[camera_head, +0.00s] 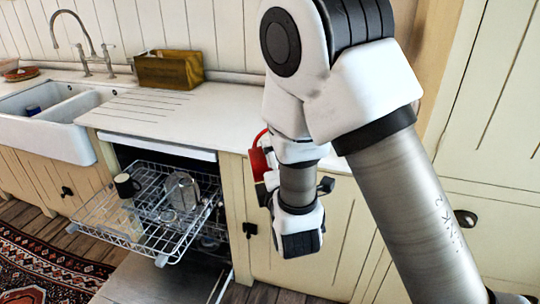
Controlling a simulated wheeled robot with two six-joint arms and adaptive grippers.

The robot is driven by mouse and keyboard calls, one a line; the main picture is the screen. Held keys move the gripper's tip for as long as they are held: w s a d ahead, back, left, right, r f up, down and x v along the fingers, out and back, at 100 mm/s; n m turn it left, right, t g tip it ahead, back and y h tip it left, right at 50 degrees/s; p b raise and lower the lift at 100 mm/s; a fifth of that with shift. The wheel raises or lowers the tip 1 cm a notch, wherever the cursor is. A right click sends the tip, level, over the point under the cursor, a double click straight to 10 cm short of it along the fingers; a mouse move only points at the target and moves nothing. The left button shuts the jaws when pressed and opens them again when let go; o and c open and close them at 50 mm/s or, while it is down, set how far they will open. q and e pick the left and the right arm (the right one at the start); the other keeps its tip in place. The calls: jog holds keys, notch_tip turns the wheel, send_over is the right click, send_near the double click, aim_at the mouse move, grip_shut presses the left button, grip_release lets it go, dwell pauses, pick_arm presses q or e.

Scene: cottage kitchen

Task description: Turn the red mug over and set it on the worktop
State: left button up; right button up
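The red mug (258,164) shows only in part, at the left side of my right arm's wrist. A thin red loop, which looks like its handle, shows above its visible part. The wrist hides the rest, so I cannot tell which way up the mug is. My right arm comes in from the right and bends down in front of the worktop (225,112). The fingers of my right gripper are mostly hidden behind the wrist. I cannot tell whether they touch or hold the mug. My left gripper is not in view.
The dishwasher's wire rack (150,238) is pulled out, with a dark mug (126,185), a plate (182,190) and glassware in it. A white sink (60,135) and tap (88,50) are at left. A wooden box (169,70) stands at the back. The worktop's middle is clear.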

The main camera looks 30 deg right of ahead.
jog(key=shift+r+n, duration=0.1)
jog(key=shift+n, duration=0.5)
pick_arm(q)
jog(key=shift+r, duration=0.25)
pick_arm(e)
jog(key=n+p, duration=0.1)
jog(key=n, duration=0.2)
jog(key=shift+r, duration=0.15)
jog(key=shift+n+p, duration=0.65)
jog(key=shift+n, duration=1.15)
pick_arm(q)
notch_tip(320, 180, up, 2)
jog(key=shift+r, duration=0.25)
pick_arm(e)
jog(key=shift+f+n, duration=0.25)
jog(key=shift+n, duration=0.05)
